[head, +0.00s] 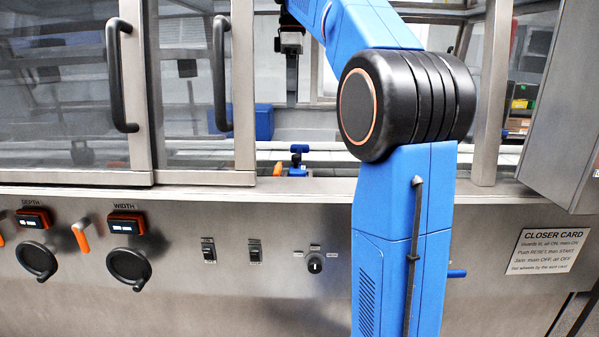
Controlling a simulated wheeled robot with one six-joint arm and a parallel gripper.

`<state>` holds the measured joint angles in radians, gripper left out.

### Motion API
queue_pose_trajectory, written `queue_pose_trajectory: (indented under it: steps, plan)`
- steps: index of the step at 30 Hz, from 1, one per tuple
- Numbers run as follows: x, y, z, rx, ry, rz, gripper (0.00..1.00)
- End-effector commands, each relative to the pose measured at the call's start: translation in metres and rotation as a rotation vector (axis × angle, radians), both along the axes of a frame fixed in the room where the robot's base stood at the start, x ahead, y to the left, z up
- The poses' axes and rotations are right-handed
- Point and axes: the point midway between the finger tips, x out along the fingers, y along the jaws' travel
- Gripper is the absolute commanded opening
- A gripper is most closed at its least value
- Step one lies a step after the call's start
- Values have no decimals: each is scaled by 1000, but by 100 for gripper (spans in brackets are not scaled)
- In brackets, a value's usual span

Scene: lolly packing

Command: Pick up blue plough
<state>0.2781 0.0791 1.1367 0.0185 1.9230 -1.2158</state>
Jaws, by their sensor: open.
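A small blue part (298,160) with a T-shaped top, which looks like the blue plough, stands just behind the front ledge of the machine, in the open gap right of the sliding doors. Its lower end is partly hidden by the ledge. My gripper (291,92) hangs inside the machine, above this part in the picture and apart from it. It is open with nothing seen between its fingers, which are small and dark here.
A small orange part (278,169) is beside the blue one. A blue box (241,122) shows behind the glass. Steel door frames with black handles (117,75) bound the gap on the left. A steel post (493,95) stands right of my arm. Knobs (129,266) line the front panel.

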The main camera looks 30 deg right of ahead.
Motion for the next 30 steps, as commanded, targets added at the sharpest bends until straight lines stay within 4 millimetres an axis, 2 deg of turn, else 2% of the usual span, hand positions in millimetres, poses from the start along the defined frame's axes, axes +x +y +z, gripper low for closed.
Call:
queue_pose_trajectory:
  steps: [4, 8, 11, 24, 30]
  plan:
    - [13, -15, 5, -12, 5, 22, 44]
    - [17, -19, 5, -16, 8, 32, 44]
    - [17, -19, -3, -16, 10, 34, 44]
    - [15, -19, -78, -15, 10, 33, 44]
    - [16, -19, -106, -16, 8, 33, 44]
